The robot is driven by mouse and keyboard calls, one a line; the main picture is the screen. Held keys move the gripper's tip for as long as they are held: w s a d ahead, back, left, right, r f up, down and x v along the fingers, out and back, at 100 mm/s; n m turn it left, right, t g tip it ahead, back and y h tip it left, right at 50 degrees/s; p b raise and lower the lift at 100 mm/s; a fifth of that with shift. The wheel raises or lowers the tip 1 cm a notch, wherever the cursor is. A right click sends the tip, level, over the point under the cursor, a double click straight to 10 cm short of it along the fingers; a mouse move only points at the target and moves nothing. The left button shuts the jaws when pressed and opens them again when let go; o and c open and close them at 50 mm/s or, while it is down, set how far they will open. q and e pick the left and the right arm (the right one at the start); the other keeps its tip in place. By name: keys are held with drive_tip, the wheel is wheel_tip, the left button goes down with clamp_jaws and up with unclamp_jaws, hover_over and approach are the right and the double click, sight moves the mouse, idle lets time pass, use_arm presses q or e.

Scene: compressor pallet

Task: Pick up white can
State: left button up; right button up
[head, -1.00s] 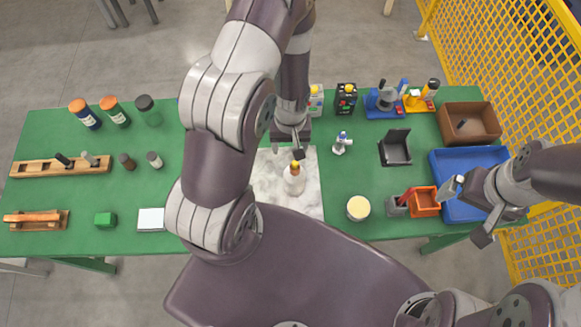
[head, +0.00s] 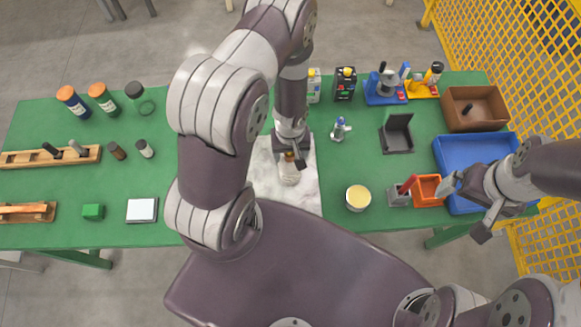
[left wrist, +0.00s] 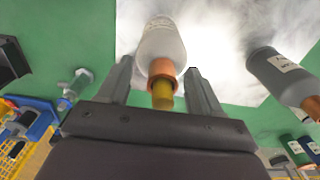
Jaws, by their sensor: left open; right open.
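The white can (head: 289,174), bottle-shaped with an orange collar and yellow tip, stands on the pale marble board (head: 310,190). My left gripper (head: 292,160) is right over its top and partly hides it. In the left wrist view the white can (left wrist: 163,42) has its neck between the two open fingers (left wrist: 160,78), with a gap on each side. My right gripper (head: 464,209) is open and empty, over the table's right end near the blue bin.
A round tin (head: 357,198), an orange bin (head: 427,190) and a blue bin (head: 470,152) are to the right. Green table (head: 215,150) surrounds the board.

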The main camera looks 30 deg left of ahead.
use_arm(q)
drive_tip(key=shift+a, duration=0.2)
drive_tip(key=c, duration=0.6)
drive_tip(key=shift+s, duration=0.1)
drive_tip(key=c, duration=0.5)
drive_tip(key=shift+s+d, duration=0.1)
drive_tip(key=shift+d, duration=0.05)
clamp_jaws()
